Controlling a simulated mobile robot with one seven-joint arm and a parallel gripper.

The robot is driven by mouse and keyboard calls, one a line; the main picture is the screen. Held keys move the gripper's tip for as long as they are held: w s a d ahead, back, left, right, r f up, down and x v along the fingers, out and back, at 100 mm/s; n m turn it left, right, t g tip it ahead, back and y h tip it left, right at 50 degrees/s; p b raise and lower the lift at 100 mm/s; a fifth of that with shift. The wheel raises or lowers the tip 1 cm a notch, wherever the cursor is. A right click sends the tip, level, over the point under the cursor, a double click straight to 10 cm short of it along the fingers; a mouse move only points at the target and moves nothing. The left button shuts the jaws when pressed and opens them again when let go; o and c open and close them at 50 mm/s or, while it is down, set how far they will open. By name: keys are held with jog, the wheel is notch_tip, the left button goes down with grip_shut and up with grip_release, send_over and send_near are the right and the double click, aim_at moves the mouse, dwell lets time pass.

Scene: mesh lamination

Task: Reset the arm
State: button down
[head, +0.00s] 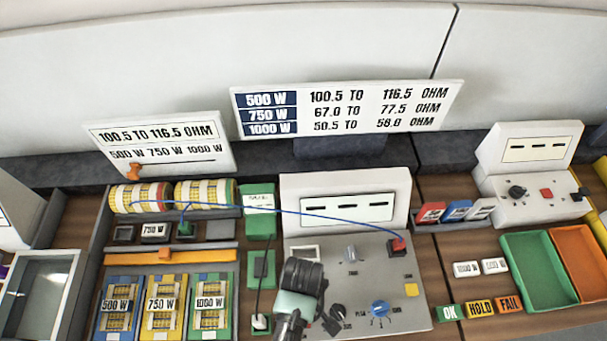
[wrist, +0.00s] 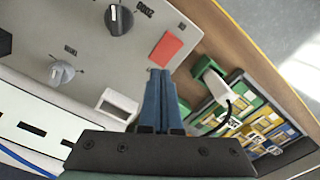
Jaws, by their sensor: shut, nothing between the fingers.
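My gripper (wrist: 158,98) is shut and empty in the wrist view, its two blue-grey fingers together above the grey instrument panel. In the head view my arm's dark end (head: 300,285) covers the left part of the panel (head: 405,310), so the fingertips are hard to make out there. A red square button (wrist: 172,50) and a white rocker frame (wrist: 118,106) lie close to the fingers in the wrist view. I cannot tell whether the fingers touch the panel.
A blue wire (head: 300,212) arcs from the coil rack to a red plug (head: 397,246). Mesh trays (head: 163,303) marked by wattage stand at left. Green (head: 538,268) and orange bins stand at right with OK, HOLD and FAIL tags (head: 480,308). A second meter (head: 530,180) stands behind them.

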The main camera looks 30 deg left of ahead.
jog(key=shift+r+p, duration=0.35)
jog(key=shift+r, duration=0.25)
